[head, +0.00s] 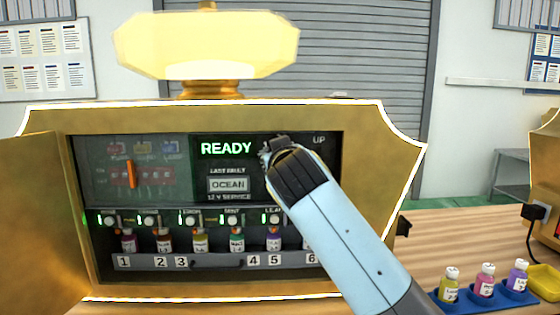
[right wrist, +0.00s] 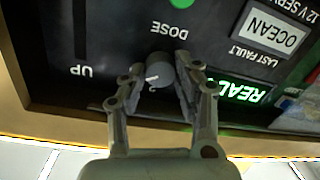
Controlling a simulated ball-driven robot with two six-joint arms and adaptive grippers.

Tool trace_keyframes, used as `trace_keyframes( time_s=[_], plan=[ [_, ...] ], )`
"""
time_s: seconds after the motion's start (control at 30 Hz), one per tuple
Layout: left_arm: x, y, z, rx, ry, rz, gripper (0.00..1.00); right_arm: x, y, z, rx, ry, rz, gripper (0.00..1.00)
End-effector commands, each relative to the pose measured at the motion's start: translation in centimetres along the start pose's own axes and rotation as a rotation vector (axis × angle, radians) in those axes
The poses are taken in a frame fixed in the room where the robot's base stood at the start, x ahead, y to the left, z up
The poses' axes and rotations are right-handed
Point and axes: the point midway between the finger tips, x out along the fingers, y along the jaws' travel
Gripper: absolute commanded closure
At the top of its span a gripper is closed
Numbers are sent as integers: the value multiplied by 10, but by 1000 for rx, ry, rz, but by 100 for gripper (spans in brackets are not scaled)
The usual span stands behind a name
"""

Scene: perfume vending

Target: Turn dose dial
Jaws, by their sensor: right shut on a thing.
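The dose dial (right wrist: 158,72) is a small dark grey knob with a pale mark, on the black panel near the word DOSE, upside down in the right wrist view. My right gripper (right wrist: 160,88) is shut on the dial, with one finger on each side of it. In the head view my right gripper (head: 272,145) is against the upper right of the panel and hides the dial. My left gripper is not in view.
The gold machine (head: 385,150) has an open door (head: 30,215) on the left. A green READY display (head: 226,148) is lit. Several numbered bottles (head: 200,241) stand below. A blue tray (head: 485,300) with 3 bottles sits on the wooden table to the right.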

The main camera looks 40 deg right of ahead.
Motion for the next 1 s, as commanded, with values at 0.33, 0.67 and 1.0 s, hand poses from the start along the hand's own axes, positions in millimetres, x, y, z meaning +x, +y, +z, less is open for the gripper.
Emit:
trace_keyframes(
  time_s=[0.33, 0.67, 1.0],
  plan=[
    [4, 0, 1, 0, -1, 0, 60, 0, -1, 4, 61, -5, -6, 100],
    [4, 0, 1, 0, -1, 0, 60, 0, -1, 4, 63, -5, -7, 100],
    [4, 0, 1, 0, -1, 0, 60, 0, 0, 2, 62, 1, -5, 46]
  ],
)
